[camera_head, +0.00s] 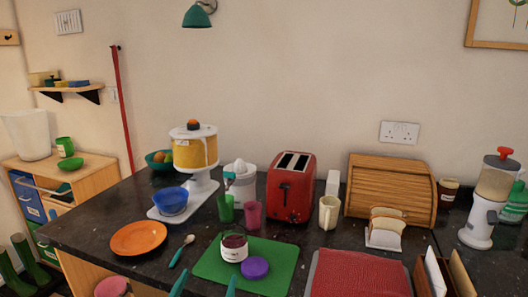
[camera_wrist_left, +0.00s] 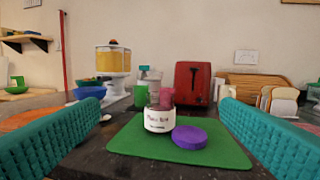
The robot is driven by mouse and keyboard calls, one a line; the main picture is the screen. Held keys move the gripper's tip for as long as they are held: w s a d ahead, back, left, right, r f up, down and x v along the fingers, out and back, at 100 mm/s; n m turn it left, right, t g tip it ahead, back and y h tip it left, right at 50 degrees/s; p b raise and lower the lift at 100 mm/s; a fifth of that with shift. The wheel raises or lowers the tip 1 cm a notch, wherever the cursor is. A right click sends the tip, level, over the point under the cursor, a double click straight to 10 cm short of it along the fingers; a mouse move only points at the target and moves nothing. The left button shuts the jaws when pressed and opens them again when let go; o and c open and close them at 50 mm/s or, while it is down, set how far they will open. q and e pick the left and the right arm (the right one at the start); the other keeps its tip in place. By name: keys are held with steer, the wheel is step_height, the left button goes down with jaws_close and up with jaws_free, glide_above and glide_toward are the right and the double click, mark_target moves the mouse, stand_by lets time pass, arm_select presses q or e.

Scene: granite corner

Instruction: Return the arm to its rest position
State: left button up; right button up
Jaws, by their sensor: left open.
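My left gripper (camera_head: 205,285) shows at the bottom edge of the head view as two teal fingertips. It is open and empty. In the left wrist view its teal fingers (camera_wrist_left: 155,130) stand wide apart at either side. Between them, farther off, a white-labelled jar of dark red contents (camera_head: 234,247) stands upright on a green mat (camera_head: 276,286). The jar (camera_wrist_left: 159,119) shows no lid on it. A purple lid (camera_head: 255,267) lies on the mat beside the jar. My right gripper is not in view.
A teal-handled spoon (camera_head: 181,250) and orange plate (camera_head: 138,238) lie left of the mat. Behind are a green cup (camera_head: 225,208), pink cup (camera_head: 252,214) and red toaster (camera_head: 290,188). A red cloth (camera_head: 358,275) lies right. Dark counter shows between spoon and plate.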

arm_select(q)
steer(key=s+a+f+g+y, duration=0.1)
steer(key=s+a+f+g, duration=0.15)
steer(key=f, duration=0.25)
steer(key=s+a+f+n+g+y, duration=0.1)
steer(key=s+a+f+g, duration=0.15)
steer(key=s+f, duration=0.2)
steer(key=s+a+f+g+y, duration=0.1)
steer(key=s+a+f+g, duration=0.15)
steer(key=f, duration=0.25)
steer(key=s+a+f+m+g, duration=0.1)
steer(key=s+f+g, duration=0.3)
steer(key=s, duration=0.4)
steer(key=s+a+f+m+g, duration=0.1)
steer(key=s+f+g, duration=0.35)
steer(key=s, duration=0.35)
steer(key=s+f+x, duration=0.1)
steer(key=s+x, duration=0.2)
steer(key=x, duration=0.9)
steer(key=s+d+x, duration=0.1)
steer(key=s+x, duration=0.1)
steer(key=x, duration=1)
steer(key=s+a+f+g, duration=0.1)
steer(key=s+a+f, duration=0.1)
steer(key=s+f, duration=1.4)
steer(key=shift+s+a+f+g, duration=0.3)
steer(key=shift+s+a+f, duration=0.1)
steer(key=shift+s, duration=0.45)
